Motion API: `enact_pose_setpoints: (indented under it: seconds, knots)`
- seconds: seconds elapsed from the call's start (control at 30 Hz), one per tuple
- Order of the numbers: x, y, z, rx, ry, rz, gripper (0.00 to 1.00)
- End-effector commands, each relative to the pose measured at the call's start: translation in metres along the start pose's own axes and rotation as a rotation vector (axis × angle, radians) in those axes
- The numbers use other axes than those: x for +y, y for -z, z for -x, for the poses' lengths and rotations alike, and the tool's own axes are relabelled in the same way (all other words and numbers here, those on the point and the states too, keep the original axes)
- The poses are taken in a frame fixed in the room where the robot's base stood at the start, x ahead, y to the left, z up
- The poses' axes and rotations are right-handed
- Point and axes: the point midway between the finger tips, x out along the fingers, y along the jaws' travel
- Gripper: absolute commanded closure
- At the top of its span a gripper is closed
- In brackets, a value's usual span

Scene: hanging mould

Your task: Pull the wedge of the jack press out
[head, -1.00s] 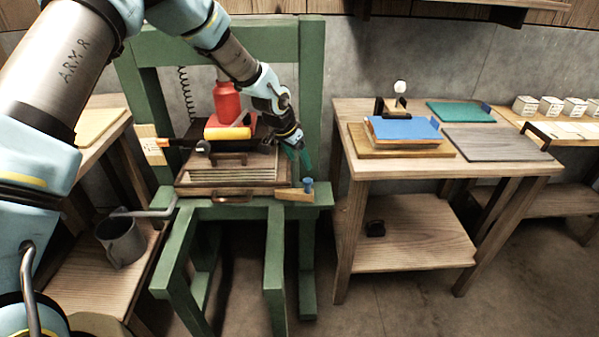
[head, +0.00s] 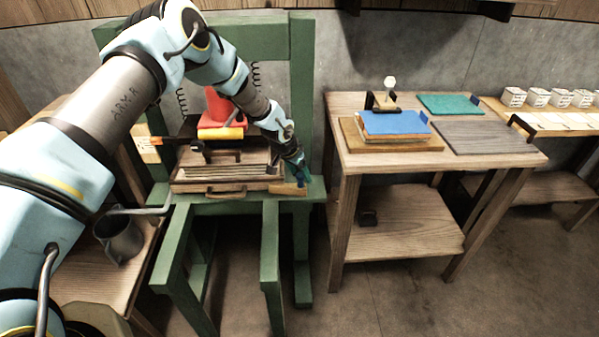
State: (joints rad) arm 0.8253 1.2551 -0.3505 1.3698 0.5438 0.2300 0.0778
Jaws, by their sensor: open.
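The jack press is a green frame (head: 302,110) with a red jack (head: 217,106) above a stack of slatted wooden boards (head: 225,173). A pale wooden wedge (head: 287,189) lies at the right front of the press bed, beside the stack. Its blue peg (head: 301,184) stands at its right end and is mostly hidden by my gripper. My gripper (head: 304,178) is open and points down at the peg. I cannot tell whether the fingers touch the peg or stand around it.
A wooden table (head: 345,178) stands to the right with a blue board (head: 394,122), a green sheet (head: 450,104) and a grey board (head: 487,136). The floor in front is clear.

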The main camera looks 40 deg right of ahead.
Motion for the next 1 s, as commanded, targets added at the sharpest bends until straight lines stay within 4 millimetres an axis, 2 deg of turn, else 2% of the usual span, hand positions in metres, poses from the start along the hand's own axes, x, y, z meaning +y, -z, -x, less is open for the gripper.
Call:
enact_pose_setpoints:
  seconds: [0.1, 0.7, 1.0]
  knots:
    - [0.0000, 0.0001, 0.0002, 0.000, 0.000, 0.000, 0.31]
    - [0.0000, 0.0003, 0.0006, 0.000, 0.000, 0.000, 0.98]
    - [0.0000, 0.0004, 0.0006, 0.000, 0.000, 0.000, 1.00]
